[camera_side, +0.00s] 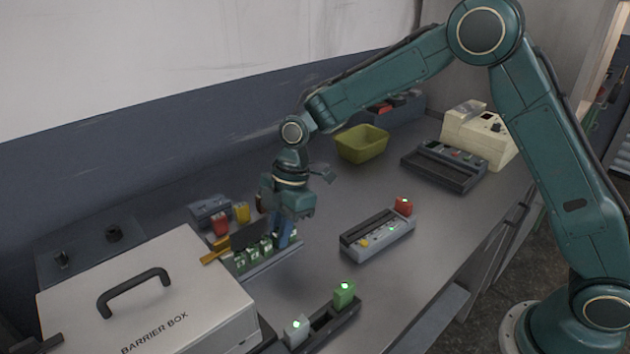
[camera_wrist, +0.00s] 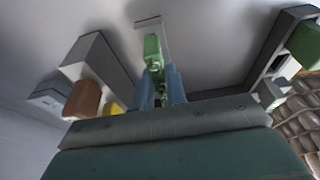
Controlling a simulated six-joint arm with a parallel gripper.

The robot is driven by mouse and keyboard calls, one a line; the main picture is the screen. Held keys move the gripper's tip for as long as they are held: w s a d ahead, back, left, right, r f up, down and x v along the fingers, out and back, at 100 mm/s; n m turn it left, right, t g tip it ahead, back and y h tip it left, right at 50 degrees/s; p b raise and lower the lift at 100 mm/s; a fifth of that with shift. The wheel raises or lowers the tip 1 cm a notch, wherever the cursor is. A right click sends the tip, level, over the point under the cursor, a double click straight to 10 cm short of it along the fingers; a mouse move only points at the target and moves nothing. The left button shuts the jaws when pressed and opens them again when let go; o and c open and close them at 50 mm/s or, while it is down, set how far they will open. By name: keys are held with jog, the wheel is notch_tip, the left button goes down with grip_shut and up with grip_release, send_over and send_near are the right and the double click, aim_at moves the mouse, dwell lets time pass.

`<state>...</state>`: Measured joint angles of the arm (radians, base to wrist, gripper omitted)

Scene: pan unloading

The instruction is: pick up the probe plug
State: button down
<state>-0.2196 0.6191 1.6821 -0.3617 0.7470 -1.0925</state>
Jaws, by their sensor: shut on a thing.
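In the side view my gripper (camera_side: 286,235) points down, its blue fingers at the right end of a row of green plugs (camera_side: 254,256) with white marks, set in a low grey rack (camera_side: 275,263). In the wrist view my gripper (camera_wrist: 165,88) is shut on a green plug (camera_wrist: 158,73) between the blue fingers. Another green piece (camera_wrist: 152,47) shows just past the fingertips. The fingers partly hide the held plug, and I cannot tell whether it is clear of the rack. No label tells which plug is the probe plug.
A white barrier box (camera_side: 190,297) stands at front left. A dark panel (camera_side: 248,236) and red and yellow blocks (camera_side: 241,212) are close left of the gripper. A rack with a green block (camera_side: 344,293) is in front. A grey module (camera_side: 378,238) stands right; an olive bin (camera_side: 361,146) is behind.

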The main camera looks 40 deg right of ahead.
jog(key=shift+r, duration=0.1)
notch_tip(320, 180, up, 20)
dwell(0.7)
